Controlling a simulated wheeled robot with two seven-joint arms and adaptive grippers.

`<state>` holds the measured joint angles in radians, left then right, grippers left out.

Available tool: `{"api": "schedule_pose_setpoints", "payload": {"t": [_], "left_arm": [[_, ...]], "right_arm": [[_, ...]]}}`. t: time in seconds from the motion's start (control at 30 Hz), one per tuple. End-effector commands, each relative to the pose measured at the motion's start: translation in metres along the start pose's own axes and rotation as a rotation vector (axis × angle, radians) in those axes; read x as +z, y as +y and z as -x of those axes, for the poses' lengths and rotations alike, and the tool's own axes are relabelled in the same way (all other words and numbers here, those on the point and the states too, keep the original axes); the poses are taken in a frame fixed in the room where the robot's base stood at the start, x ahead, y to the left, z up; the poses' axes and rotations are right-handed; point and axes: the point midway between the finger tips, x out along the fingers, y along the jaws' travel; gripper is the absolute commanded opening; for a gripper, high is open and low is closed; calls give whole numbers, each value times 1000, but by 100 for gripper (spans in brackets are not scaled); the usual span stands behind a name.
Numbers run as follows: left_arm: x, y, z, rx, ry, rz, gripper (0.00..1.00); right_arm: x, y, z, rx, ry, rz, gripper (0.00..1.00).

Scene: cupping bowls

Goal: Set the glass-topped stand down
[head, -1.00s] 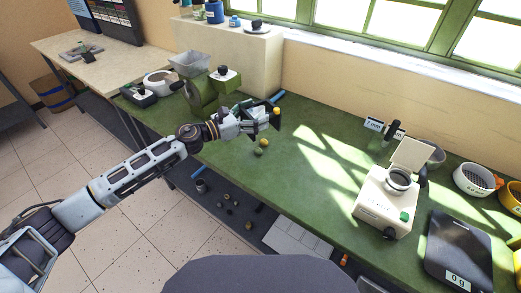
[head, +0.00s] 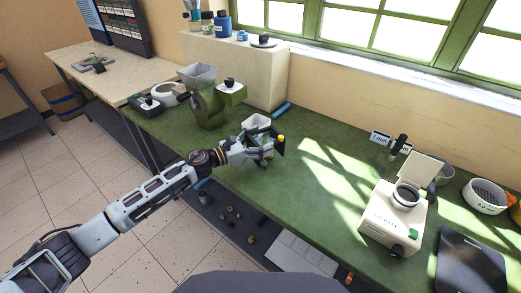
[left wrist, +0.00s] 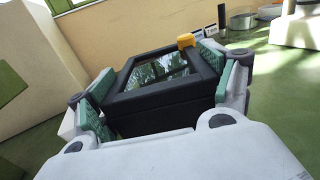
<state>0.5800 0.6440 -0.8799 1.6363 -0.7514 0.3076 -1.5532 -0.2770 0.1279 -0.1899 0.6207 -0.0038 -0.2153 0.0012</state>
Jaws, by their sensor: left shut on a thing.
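The glass-topped stand is a black block-like frame with a dark reflecting glass top and a yellow knob at one corner. It fills the middle of the left wrist view (left wrist: 165,105) and shows small and dark in the head view (head: 278,147). My left gripper (head: 266,150) is shut on it, with green finger pads against both sides in the left wrist view. My right gripper is in neither view.
A white container (head: 256,121) stands just behind the left gripper. A green machine with a grey hopper (head: 212,100) is to the left. A white device (head: 395,215), a black scale (head: 470,262) and a white bowl (head: 485,197) are to the right. The bench between is clear.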

Motion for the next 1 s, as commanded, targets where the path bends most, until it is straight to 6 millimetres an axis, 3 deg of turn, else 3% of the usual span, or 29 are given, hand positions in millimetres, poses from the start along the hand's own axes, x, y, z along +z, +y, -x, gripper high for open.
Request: {"api": "schedule_pose_setpoints", "payload": {"t": [0.27,0.53,0.7,1.0], "left_arm": [[-1,0,0,0,-1,1,46],[-26,0,0,0,-1,4,46],[-36,0,0,-1,-1,1,46],[-36,0,0,-1,-1,0,46]], "right_arm": [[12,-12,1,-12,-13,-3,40],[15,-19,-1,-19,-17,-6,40],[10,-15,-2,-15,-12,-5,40],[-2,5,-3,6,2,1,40]]}}
